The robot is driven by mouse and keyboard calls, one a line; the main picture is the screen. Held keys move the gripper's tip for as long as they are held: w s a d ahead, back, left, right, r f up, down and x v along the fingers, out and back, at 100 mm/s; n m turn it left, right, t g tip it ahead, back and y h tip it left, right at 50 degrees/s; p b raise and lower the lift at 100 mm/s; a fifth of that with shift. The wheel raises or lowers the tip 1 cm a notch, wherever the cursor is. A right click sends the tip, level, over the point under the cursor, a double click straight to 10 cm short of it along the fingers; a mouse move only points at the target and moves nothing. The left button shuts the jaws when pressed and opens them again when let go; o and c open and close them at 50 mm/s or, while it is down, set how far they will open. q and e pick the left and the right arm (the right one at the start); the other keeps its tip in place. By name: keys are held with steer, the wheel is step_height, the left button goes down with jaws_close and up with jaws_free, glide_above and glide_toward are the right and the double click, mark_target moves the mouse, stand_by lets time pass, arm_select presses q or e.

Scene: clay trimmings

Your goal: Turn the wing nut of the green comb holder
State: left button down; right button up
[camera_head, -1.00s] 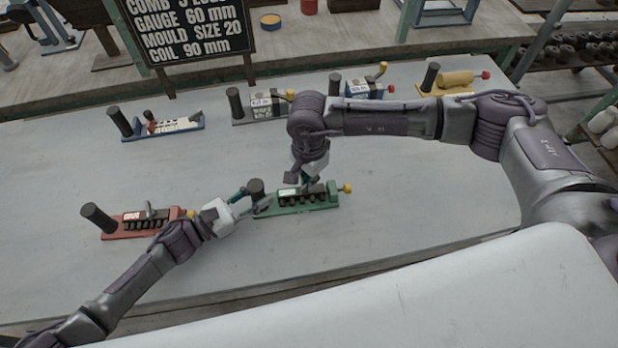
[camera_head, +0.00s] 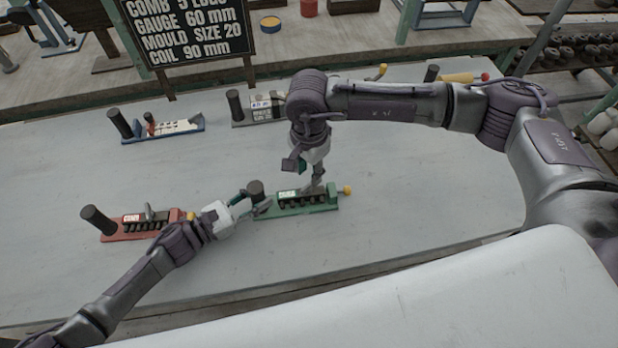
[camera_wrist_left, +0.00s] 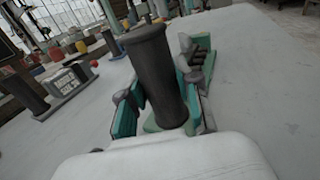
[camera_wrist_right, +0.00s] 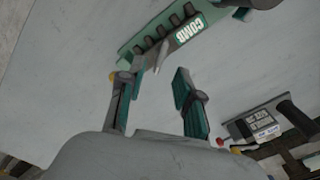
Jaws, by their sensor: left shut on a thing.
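The green comb holder (camera_head: 295,212) lies on the grey table, with a row of dark teeth, a COMB label and a yellow knob (camera_head: 347,190) at its right end. My left gripper (camera_head: 258,202) is shut around its dark upright post (camera_wrist_left: 158,75). The grey wing nut (camera_wrist_right: 162,58) stands up from the holder in the right wrist view. My right gripper (camera_wrist_right: 155,98) is open above the holder, its fingers apart on either side of the wing nut's line. Whether they touch the nut cannot be told. In the head view, the right fingers cover the nut.
A red comb holder (camera_head: 128,234) lies to the left, close to my left arm. A blue holder (camera_head: 180,127), a grey one (camera_head: 262,122) and a yellow one (camera_head: 458,79) stand along the back. The sign board (camera_head: 190,30) is behind. The table's front is clear.

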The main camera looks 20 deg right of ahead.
mark_target(309, 184)
step_height(309, 184, up, 7)
stand_by(0.3)
steer(key=shift+r, duration=0.1)
arm_select(q)
steer(key=c, duration=0.7)
jaws_free()
